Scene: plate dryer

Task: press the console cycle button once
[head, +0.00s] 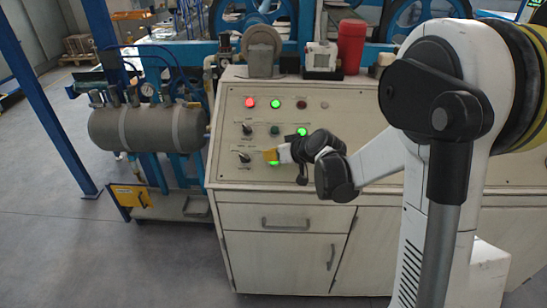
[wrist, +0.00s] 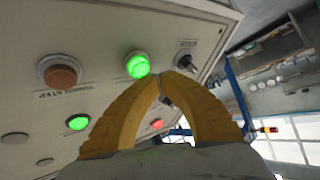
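The pale control console (head: 330,180) has indicator lights, knobs and buttons on its sloping face. A lit green button (head: 274,163) is low on the panel, and it shows in the wrist view (wrist: 138,65); I cannot read a cycle label on it. My gripper (head: 269,155) is in front of the lower panel, its yellow fingers over the upper edge of that button. In the wrist view my gripper (wrist: 158,78) has its fingertips together and empty, just beside the lit button in the picture. I cannot tell whether they touch the panel.
A black knob (wrist: 187,62) and a brown button (wrist: 60,73) flank the green button. Another green light (head: 302,131) and a red light (head: 249,103) are higher up. A red cup-like container (head: 351,47) stands on top. A grey tank (head: 148,127) is at left.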

